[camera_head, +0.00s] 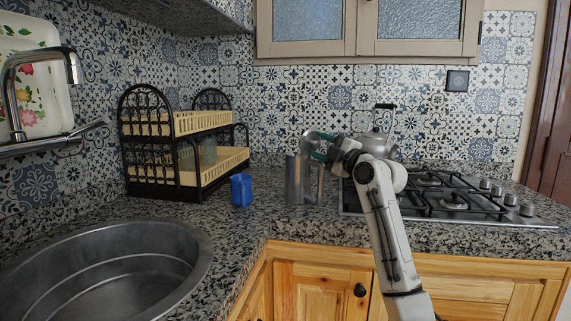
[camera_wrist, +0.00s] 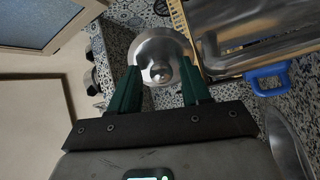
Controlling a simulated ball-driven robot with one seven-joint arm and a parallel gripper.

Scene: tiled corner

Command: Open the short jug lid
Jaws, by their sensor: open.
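The metal jug (camera_head: 294,181) stands upright on the counter in the head view, with its handle on the right. A round shiny lid (camera_head: 311,140) shows just above its rim and looks tilted up; whether it joins the jug cannot be made out. My gripper (camera_head: 322,149) is at the lid's right side, above the jug handle. In the wrist view the lid (camera_wrist: 160,47) faces the camera, with its small knob low in the disc. My gripper (camera_wrist: 161,73) is open, its green fingers spread on either side of the lid's lower part. Contact cannot be told.
A blue cup (camera_head: 241,190) stands left of the jug, near a black and cream dish rack (camera_head: 184,184). A kettle (camera_head: 377,138) sits behind my arm, by the gas hob (camera_head: 455,202). The sink (camera_head: 110,265) is at front left.

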